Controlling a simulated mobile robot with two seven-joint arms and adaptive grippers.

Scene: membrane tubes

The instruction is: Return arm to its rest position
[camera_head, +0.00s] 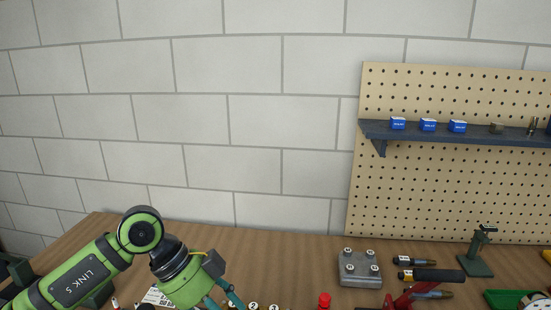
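My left arm (92,272), green with dark joints, reaches in from the lower left, low over the wooden table. Its wrist (181,285) bends down at the bottom edge. Teal parts (232,294) show just beyond the wrist, probably part of my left gripper; the frame's lower edge cuts them off, so the fingertips and any grasp are hidden. My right arm and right gripper are not in view. Round white pieces numbered 2 (253,306) and 3 (273,307) peek up at the bottom edge, to the right of the wrist.
The wooden table (300,262) has clear room behind the wrist. A grey metal block (360,270) stands right of centre, near a red tool (412,292) with a black handle and a green stand (476,258). A pegboard (440,185) carries a shelf (450,136) with blue boxes.

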